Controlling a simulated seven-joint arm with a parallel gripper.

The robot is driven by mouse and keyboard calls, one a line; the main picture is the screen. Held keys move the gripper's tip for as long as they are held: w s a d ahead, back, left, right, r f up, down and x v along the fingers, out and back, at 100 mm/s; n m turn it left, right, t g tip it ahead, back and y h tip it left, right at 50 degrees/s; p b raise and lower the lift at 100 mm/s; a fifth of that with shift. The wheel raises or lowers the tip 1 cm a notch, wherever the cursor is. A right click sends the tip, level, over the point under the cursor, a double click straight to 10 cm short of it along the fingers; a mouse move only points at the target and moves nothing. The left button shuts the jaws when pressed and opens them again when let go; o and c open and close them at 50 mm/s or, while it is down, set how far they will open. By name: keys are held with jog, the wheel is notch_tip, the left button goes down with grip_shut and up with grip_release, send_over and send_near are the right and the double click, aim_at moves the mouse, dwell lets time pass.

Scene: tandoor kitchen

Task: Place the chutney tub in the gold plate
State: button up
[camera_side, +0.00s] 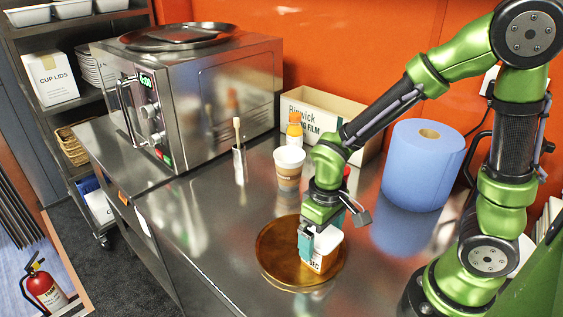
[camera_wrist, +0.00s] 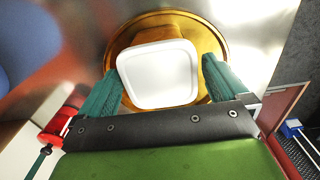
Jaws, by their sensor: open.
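The chutney tub (camera_side: 323,249) has a white lid and an orange lower part with dark lettering. It stands upright inside the gold plate (camera_side: 272,255), on the steel counter. The tub's white lid also shows in the wrist view (camera_wrist: 158,74), with the plate's rim (camera_wrist: 232,60) around it. My gripper (camera_side: 322,243) is low over the plate, with its teal fingers on either side of the tub. In the wrist view my gripper (camera_wrist: 160,85) is open, with a visible gap between the right finger and the tub. The left finger is close to the tub; I cannot tell if it touches.
A paper cup (camera_side: 289,168), an orange-capped bottle (camera_side: 295,131) and a steel holder with a wooden stick (camera_side: 240,163) stand behind the plate. A blue paper roll (camera_side: 422,165) is at right, a film box (camera_side: 318,112) and steel oven (camera_side: 205,95) behind. The counter's left front is clear.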

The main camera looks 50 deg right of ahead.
jog(key=s+d+r+m+t+y, duration=0.1)
jog(key=r+m+t, duration=0.1)
jog(key=r, duration=0.7)
jog(key=s+d+r+m+t+y, duration=0.1)
jog(key=s+d+r+m+t, duration=0.1)
jog(key=r+t, duration=0.3)
notch_tip(320, 180, up, 4)
jog(key=shift+d+r, duration=0.2)
